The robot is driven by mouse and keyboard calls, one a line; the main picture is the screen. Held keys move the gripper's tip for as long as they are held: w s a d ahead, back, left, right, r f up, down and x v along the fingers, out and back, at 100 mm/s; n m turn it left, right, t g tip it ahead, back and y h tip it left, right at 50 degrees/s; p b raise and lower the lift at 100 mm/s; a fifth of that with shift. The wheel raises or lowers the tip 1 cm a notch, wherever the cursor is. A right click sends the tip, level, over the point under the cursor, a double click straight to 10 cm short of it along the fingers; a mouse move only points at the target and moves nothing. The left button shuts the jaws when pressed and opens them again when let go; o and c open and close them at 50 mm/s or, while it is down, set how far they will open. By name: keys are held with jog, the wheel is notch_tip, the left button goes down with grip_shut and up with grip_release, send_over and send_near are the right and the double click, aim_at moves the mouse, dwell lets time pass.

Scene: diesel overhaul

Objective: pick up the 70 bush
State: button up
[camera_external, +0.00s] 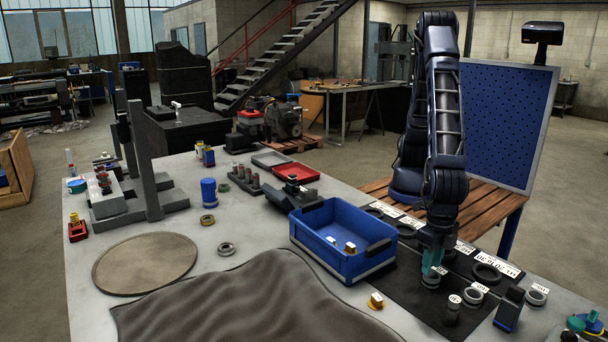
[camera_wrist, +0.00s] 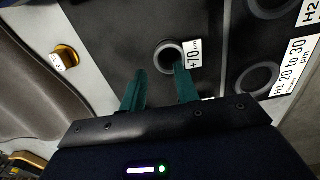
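The 70 bush appears to be the grey ring (camera_wrist: 169,57) beside a white "+70 µm" label (camera_wrist: 193,54) on the dark mat in the wrist view. My gripper (camera_wrist: 160,80) has its two green fingers apart with nothing between them. The ring lies beyond the fingertips, nearer the right finger, which covers part of its lower right edge. In the external view my gripper (camera_external: 432,271) points down over the mat. A grey ring (camera_external: 430,283) shows just beneath the fingertips. I cannot tell whether they touch it.
A blue bin (camera_external: 345,266) with small labelled pieces stands left of my gripper. A brass labelled bush (camera_external: 376,301) lies by the mat's left edge. A dark cylinder (camera_external: 452,308), grey rings (camera_external: 473,296) and a larger dark ring (camera_external: 486,273) are near my gripper.

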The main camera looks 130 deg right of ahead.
aim_at(431, 281)
jog(key=f, duration=0.4)
jog(key=shift+w, duration=0.25)
grip_shut()
jog(key=shift+r, duration=0.1)
